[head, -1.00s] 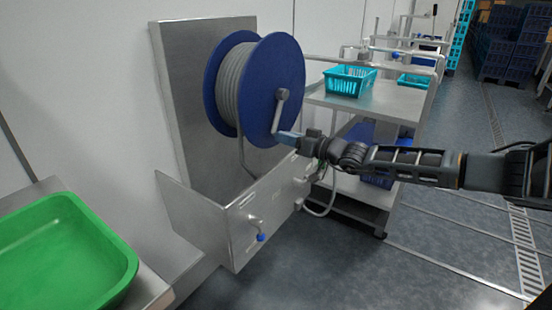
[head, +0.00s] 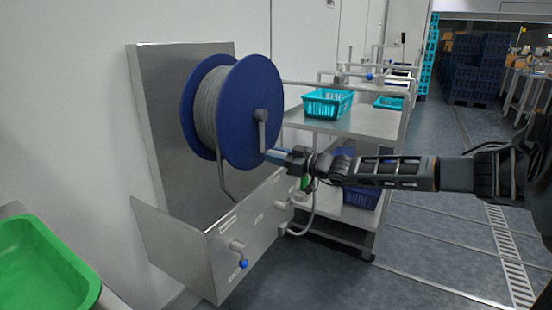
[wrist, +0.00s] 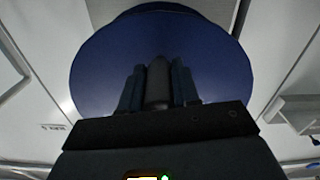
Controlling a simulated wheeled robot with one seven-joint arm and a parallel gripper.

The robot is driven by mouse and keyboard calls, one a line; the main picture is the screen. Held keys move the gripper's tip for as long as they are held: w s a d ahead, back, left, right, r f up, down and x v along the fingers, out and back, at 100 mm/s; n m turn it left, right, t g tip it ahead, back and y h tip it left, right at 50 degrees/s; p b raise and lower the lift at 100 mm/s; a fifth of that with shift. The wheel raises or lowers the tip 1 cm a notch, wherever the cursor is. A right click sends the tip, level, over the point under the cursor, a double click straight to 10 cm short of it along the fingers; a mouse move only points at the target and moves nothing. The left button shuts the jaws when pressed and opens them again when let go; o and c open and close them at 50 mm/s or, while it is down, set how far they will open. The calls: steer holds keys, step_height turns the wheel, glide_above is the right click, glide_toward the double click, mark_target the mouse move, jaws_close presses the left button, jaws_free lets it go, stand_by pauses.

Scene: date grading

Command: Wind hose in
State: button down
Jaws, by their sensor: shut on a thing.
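The hose reel has a blue drum (head: 253,98) with grey hose (head: 208,103) wound on it, mounted on a steel wall panel (head: 150,90). A grey crank (head: 262,118) stands on the drum's right face and points down. My gripper (head: 275,154) is at the crank's lower end, shut on the crank handle (wrist: 158,80). In the wrist view the handle sits between both fingers, with the blue drum face (wrist: 215,60) behind. A length of hose hangs from the drum down to the lower steel bracket. The hose's free end is not clearly visible.
A steel bracket (head: 215,262) with a blue-tipped valve lever (head: 243,264) juts out below the reel. A green tray (head: 45,265) is at lower left. A steel cart (head: 360,120) with a turquoise basket (head: 328,104) stands behind my arm. The floor at right is open.

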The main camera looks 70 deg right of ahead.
steer(key=shift+s+d, duration=0.1)
steer(key=shift+d, duration=0.1)
steer(key=c, duration=0.8)
jaws_free()
steer(key=shift+a, duration=0.1)
